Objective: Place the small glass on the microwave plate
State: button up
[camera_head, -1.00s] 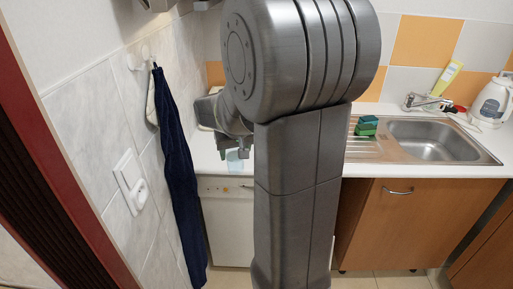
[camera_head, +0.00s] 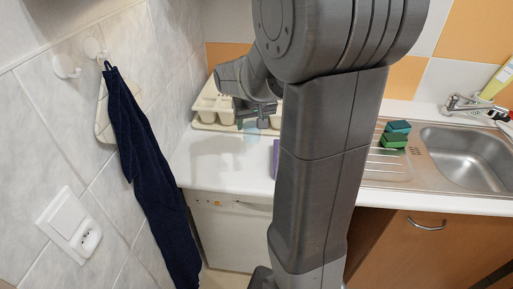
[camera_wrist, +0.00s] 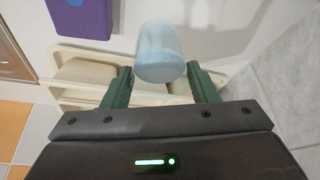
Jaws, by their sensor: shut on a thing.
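The small glass (camera_wrist: 160,52) is pale blue and translucent. In the wrist view my gripper (camera_wrist: 160,78) has its green fingers on either side of it and is shut on it. In the head view the glass (camera_head: 250,131) is a faint bluish shape below my gripper (camera_head: 257,117), over the white counter at the back left. My arm hides part of that area. Neither a microwave nor its plate is in view.
A cream dish rack (camera_head: 208,107) stands at the back of the white counter (camera_head: 215,172). A purple block (camera_wrist: 80,18) lies close by. Right of my arm are green sponges (camera_head: 396,134) and a steel sink (camera_head: 465,155). A dark blue cloth (camera_head: 150,175) hangs on the left wall.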

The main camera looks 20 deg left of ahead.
notch_tip(320, 180, down, 9)
jog(key=shift+s+r, duration=0.1)
jog(key=shift+r, duration=0.1)
dwell(0.3)
jog(key=shift+f, duration=0.25)
jog(key=o, duration=1.1)
jog(key=shift+r, duration=0.1)
jog(key=shift+o, duration=0.2)
